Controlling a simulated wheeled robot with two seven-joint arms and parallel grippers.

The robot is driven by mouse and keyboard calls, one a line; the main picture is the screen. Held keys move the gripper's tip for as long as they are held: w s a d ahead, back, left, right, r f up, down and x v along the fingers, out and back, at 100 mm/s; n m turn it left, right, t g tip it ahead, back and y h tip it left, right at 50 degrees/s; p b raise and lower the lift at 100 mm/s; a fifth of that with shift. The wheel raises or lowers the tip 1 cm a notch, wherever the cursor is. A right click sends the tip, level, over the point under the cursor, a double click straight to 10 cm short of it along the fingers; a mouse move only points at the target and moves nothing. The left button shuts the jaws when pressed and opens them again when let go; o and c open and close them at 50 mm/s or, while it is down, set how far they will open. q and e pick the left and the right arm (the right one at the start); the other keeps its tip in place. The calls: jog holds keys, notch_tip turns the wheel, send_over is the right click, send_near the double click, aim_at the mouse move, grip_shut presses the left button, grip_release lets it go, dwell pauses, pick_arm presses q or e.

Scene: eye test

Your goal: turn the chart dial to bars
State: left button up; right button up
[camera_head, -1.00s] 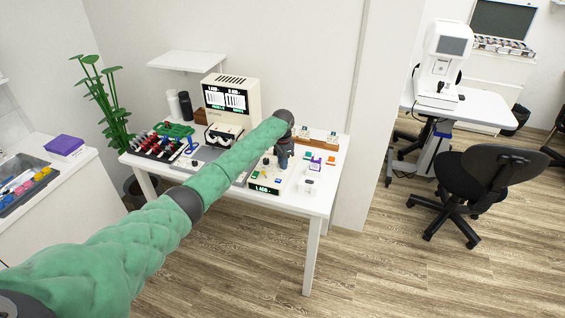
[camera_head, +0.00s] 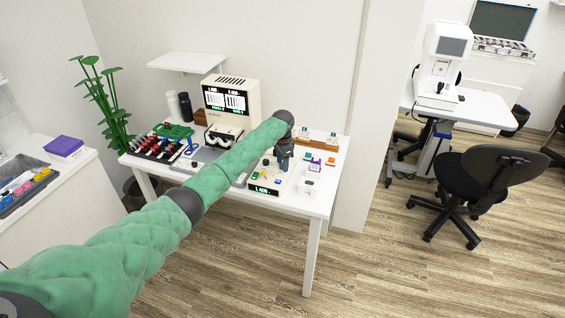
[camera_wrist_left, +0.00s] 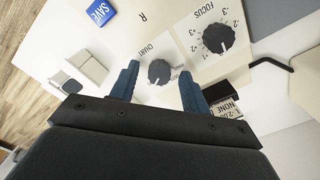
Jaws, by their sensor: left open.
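The chart dial (camera_wrist_left: 159,72) is a dark ridged knob on a white panel, beside the printed word CHART in the left wrist view. My left gripper (camera_wrist_left: 159,68) is open, with one blue finger on each side of the dial. I cannot tell whether either finger touches it. In the head view my left gripper (camera_head: 284,157) points down over the control box (camera_head: 263,190) on the white table, and the dial is not clear there. The dial's setting is too small to read. My right gripper is not in view.
A larger FOCUS dial (camera_wrist_left: 218,38) sits close by on the same panel. A blue SAVE key (camera_wrist_left: 100,12) and white switches (camera_wrist_left: 86,66) are near.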

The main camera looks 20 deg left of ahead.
pick_arm(q)
jog(key=shift+r, duration=0.2)
notch_tip(320, 180, up, 5)
jog(key=shift+r+b, duration=0.2)
jog(key=shift+b, duration=1.05)
jog(key=shift+r, duration=1)
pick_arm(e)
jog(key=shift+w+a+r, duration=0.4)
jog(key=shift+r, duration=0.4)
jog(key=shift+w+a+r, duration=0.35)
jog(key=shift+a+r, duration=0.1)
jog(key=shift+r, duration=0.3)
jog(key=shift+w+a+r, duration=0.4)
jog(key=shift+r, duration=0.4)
pick_arm(q)
jog(key=shift+a, duration=0.1)
